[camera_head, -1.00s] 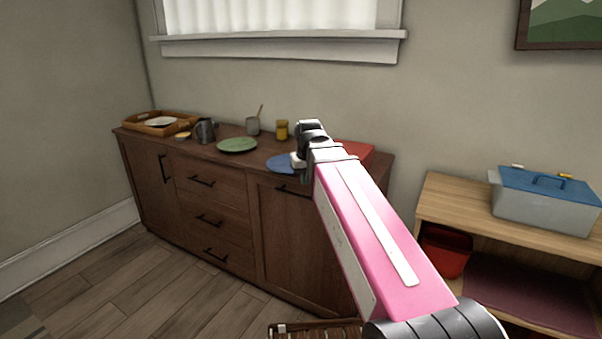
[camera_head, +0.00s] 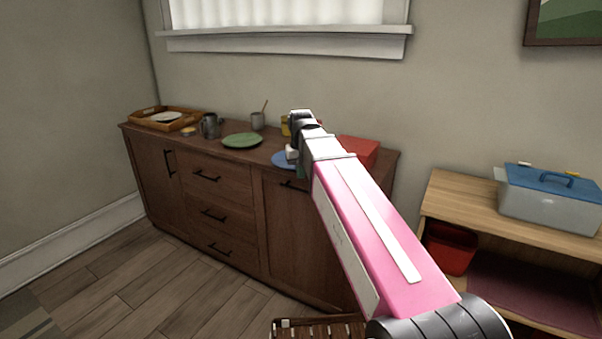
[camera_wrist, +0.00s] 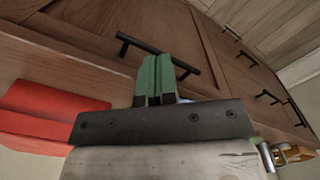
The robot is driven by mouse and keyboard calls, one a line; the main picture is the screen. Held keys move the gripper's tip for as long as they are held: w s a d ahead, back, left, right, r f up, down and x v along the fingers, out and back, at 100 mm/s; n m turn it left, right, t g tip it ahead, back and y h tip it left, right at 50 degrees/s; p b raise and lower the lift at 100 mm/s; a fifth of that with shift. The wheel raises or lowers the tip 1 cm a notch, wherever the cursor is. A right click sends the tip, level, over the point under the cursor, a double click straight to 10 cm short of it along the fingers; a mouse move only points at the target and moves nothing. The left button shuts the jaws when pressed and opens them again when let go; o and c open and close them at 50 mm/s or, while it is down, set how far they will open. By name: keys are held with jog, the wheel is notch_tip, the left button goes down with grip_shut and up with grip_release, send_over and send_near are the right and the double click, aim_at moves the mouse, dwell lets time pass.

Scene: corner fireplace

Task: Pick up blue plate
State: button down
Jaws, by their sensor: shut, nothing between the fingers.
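The blue plate (camera_head: 281,160) lies on the brown sideboard (camera_head: 225,158), right of a green plate (camera_head: 242,140). My arm and wrist hide its right part in the head view. I cannot make it out clearly in the wrist view. My gripper (camera_head: 303,172) is over the sideboard's front right part, beside the blue plate in the picture; its height above the top is unclear. In the wrist view its green fingers (camera_wrist: 155,78) are together and empty, with the sideboard's front and a black handle (camera_wrist: 158,55) behind them.
A red box (camera_head: 359,151) is right of my wrist; it also shows in the wrist view (camera_wrist: 45,112). A wooden tray (camera_head: 164,119), dark jug (camera_head: 209,126) and grey cup (camera_head: 257,121) stand to the left. A shelf (camera_head: 455,196) with a blue-lidded box (camera_head: 550,195) is at right.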

jog(key=w, duration=0.3)
jog(key=w+a, duration=0.1)
jog(key=w, duration=0.6)
jog(key=shift+w+a, duration=0.2)
jog(key=shift+s+f, duration=0.25)
jog(key=shift+f, duration=0.55)
jog(key=s+d, duration=0.1)
jog(key=s, duration=0.5)
jog(key=shift+s, duration=0.25)
jog(key=shift+r, duration=0.1)
jog(key=shift+w+r, duration=0.1)
jog(key=shift+r, duration=0.55)
jog(key=shift+r, duration=0.1)
